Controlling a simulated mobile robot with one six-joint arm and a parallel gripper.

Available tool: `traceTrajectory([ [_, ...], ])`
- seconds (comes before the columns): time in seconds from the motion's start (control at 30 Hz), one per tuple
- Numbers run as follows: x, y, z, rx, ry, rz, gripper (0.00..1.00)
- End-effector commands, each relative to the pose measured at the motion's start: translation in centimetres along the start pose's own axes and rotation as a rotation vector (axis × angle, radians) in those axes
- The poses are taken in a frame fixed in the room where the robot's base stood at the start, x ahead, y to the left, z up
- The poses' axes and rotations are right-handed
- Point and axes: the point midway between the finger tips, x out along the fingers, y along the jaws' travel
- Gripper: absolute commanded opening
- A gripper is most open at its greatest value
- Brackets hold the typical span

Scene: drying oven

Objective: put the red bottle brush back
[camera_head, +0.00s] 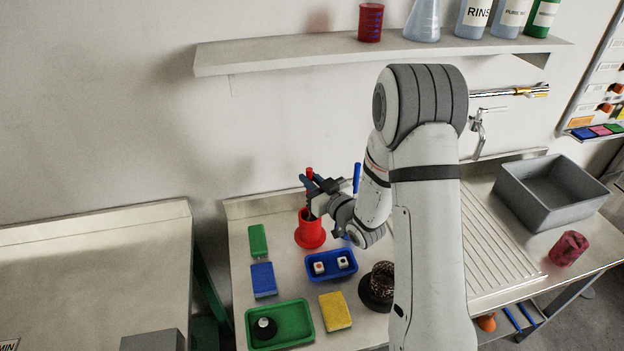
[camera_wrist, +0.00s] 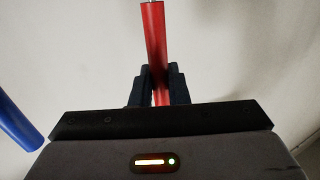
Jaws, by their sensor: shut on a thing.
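My gripper (camera_head: 314,186) is shut on the red bottle brush (camera_head: 309,172), whose red handle (camera_wrist: 154,40) stands up between the two dark fingers in the wrist view. In the head view the brush is above or at the mouth of the red holder (camera_head: 310,232), which stands near the back of the counter. I cannot tell how far the brush's lower end is inside the holder. A blue handle (camera_head: 356,178) stands just right of my gripper, and a blue handle also shows at the left of the wrist view (camera_wrist: 16,122).
A blue tray (camera_head: 331,278) with two small white blocks lies in front of the holder. Green and blue sponges (camera_head: 263,279) lie to the left; a yellow sponge (camera_head: 335,311) and green tray (camera_head: 250,333) are nearer. A shelf (camera_head: 270,55) with vessels is above.

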Motion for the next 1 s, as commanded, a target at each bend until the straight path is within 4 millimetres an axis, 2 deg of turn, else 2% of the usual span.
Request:
traceTrajectory([
  [0.47,0.04,-0.06,0.73,-0.001,0.002,-0.001,0.00],
  [0.5,0.04,-0.07,0.71,-0.001,0.001,-0.001,0.15],
  [0.73,0.05,-0.10,0.60,-0.001,0.001,-0.002,0.34],
  [1.0,0.06,-0.13,0.53,-0.001,0.001,-0.002,0.36],
])
